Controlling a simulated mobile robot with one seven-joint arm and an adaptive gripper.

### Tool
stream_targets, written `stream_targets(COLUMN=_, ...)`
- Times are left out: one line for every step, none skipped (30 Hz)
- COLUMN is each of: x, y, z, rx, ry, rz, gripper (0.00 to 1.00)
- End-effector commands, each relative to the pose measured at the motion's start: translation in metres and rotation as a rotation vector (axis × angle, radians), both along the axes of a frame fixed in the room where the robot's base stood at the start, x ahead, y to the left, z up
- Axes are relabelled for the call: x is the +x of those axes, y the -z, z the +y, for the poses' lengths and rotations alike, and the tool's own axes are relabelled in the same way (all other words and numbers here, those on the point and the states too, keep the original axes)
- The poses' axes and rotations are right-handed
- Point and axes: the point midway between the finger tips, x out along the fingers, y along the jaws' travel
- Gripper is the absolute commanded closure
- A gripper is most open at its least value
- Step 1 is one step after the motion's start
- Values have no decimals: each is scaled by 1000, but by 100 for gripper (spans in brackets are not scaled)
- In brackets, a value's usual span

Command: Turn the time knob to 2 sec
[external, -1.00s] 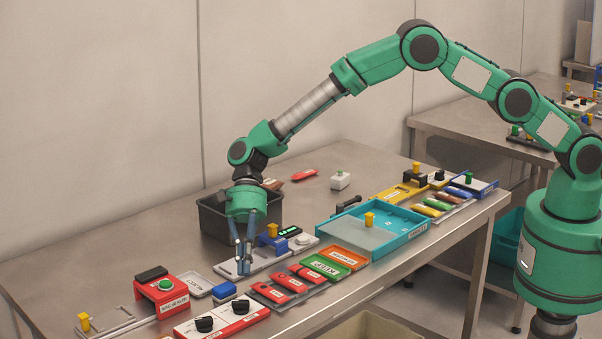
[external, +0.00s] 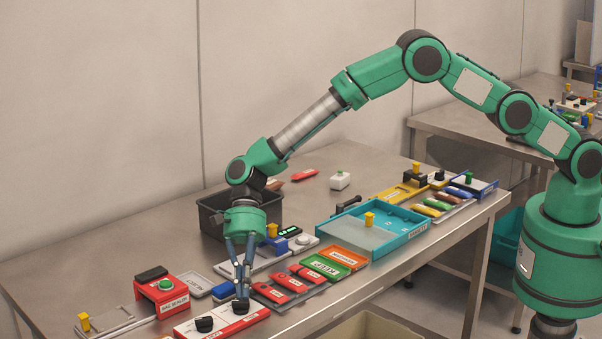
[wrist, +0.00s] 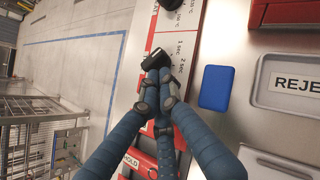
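The time knob (wrist: 157,58) is black and sits on a red and white panel (wrist: 139,72), with printed labels 1 sec and 2 sec beside it in the wrist view. Its pointer direction is too small to read. In the external view this knob (external: 240,308) is the right one of two on the panel. My gripper (external: 241,296) points down directly over it, with its blue fingers drawn together. In the wrist view the fingertips (wrist: 155,86) meet at the knob's near edge and seem to touch it; the knob does not clearly lie between them.
A second black knob (external: 204,324) is on the left of the same panel. A red bag sealer (external: 162,294) with a green button, a blue block (external: 223,290) and a REJECT tray (wrist: 290,83) stand close by. Red pieces (external: 270,292) lie to the right.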

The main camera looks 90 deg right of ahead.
Motion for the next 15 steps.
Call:
stream_targets(x=0, y=0, z=0, rx=0, ry=0, rz=0, gripper=100)
stream_targets(x=0, y=0, z=0, rx=0, ry=1, rz=0, gripper=100)
stream_targets(x=0, y=0, z=0, rx=0, ry=3, rz=0, gripper=100)
stream_targets(x=0, y=0, z=0, rx=0, ry=4, rz=0, gripper=100)
stream_targets(x=0, y=0, z=0, rx=0, ry=6, rz=0, gripper=100)
stream_targets(x=0, y=-1, z=1, rx=0, ry=9, rz=0, gripper=100)
stream_targets(x=-1, y=-1, z=1, rx=0, ry=13, rz=0, gripper=100)
stream_targets(x=-1, y=-1, z=1, rx=0, ry=17, rz=-1, gripper=100)
stream_targets(x=-1, y=-2, z=2, rx=0, ry=23, rz=-1, gripper=100)
stream_targets(x=-1, y=-1, z=2, rx=0, ry=29, rz=-1, gripper=100)
stream_targets(x=-1, y=-1, z=2, rx=0, ry=35, rz=-1, gripper=100)
stream_targets(x=-2, y=-1, z=2, rx=0, ry=40, rz=0, gripper=100)
stream_targets(x=-2, y=0, z=3, rx=0, ry=42, rz=0, gripper=100)
stream_targets(x=-2, y=0, z=3, rx=0, ry=44, rz=0, gripper=100)
stream_targets(x=-2, y=0, z=3, rx=0, ry=47, rz=1, gripper=100)
